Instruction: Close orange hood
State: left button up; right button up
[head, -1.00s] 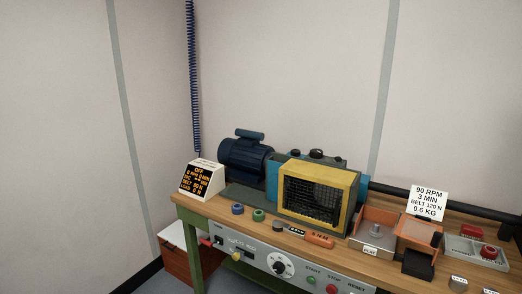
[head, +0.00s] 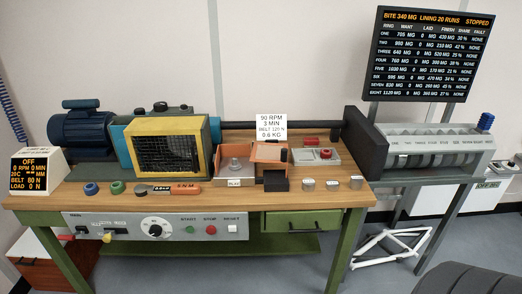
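An orange hood-like piece (head: 268,152) sits on the workbench right of the yellow guard, its tilted panel showing a paler brownish face. It adjoins an open-topped orange box (head: 222,172) with a clear or grey knob-like part inside and a label reading FLAT. The hood appears swung open beside the box, but I cannot make out a hinge. A black block (head: 276,182) stands in front of the hood. Neither of my grippers is in view.
A yellow mesh guard (head: 170,117) and a blue motor (head: 82,128) stand left on the wooden bench (head: 335,193). A white card (head: 271,127) stands behind the hood. A grey tray (head: 335,156) with red parts and several small weights lie right. A ribbed machine (head: 430,135) stands farther right.

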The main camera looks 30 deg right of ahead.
aim_at(263, 149)
jog(key=i+l+z, duration=0.1)
jog(key=l, duration=0.35)
jog(key=i+l+z, duration=0.1)
jog(key=l, duration=0.3)
jog(key=i+l+z, duration=0.15)
jog(key=i+l, duration=0.15)
jog(key=i+l+z, duration=0.1)
jog(key=l, duration=0.4)
jog(key=i+l+z, duration=0.1)
jog(key=i+l, duration=0.2)
jog(key=l, duration=0.05)
